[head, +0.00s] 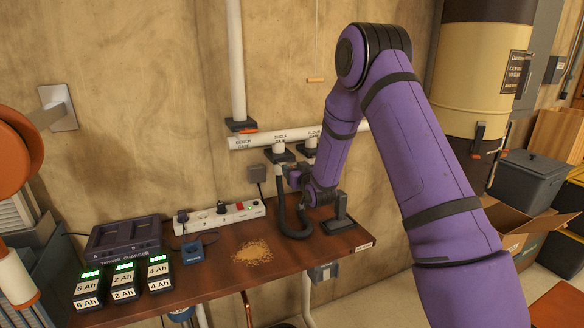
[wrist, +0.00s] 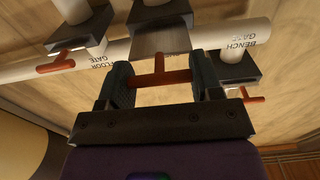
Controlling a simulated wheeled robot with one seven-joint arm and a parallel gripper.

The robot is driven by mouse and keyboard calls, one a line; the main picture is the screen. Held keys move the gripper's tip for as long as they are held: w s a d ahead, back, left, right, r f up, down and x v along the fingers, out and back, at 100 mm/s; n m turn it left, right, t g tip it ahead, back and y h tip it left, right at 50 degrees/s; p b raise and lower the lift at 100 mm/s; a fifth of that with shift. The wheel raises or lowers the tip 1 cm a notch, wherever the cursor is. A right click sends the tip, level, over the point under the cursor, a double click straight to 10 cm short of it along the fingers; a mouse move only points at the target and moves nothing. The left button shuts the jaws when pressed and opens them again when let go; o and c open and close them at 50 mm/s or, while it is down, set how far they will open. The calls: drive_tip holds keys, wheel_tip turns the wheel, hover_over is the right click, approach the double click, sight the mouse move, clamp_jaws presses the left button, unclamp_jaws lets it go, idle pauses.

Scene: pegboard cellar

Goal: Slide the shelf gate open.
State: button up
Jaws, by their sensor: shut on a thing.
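The shelf gate (head: 280,155) is the middle of three dark gate housings on the white wall pipe, under its "SHELF GATE" label in the head view. My gripper (head: 293,180) is in front of and just below it. In the wrist view the shelf gate housing (wrist: 160,13) is at top centre. A grey plate (wrist: 160,42) shows between it and the orange handle bar (wrist: 159,77). My gripper (wrist: 160,85) is shut on this handle, with a dark finger on either side. The head view hides the handle behind my gripper.
The bench gate (head: 241,125) is on the left and the floor gate (head: 309,149) close on the right. A black hose (head: 282,215) hangs below. The bench (head: 215,275) holds a charger, a power strip (head: 220,217), battery packs and sawdust (head: 252,252).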

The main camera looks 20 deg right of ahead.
drive_tip(key=shift+s+f, duration=0.1)
drive_tip(key=shift+s, duration=0.55)
drive_tip(key=o, duration=1.1)
drive_tip(key=shift+o, duration=0.9)
drive_tip(key=shift+s, duration=0.1)
drive_tip(key=s, duration=1)
drive_tip(key=shift+s, duration=0.4)
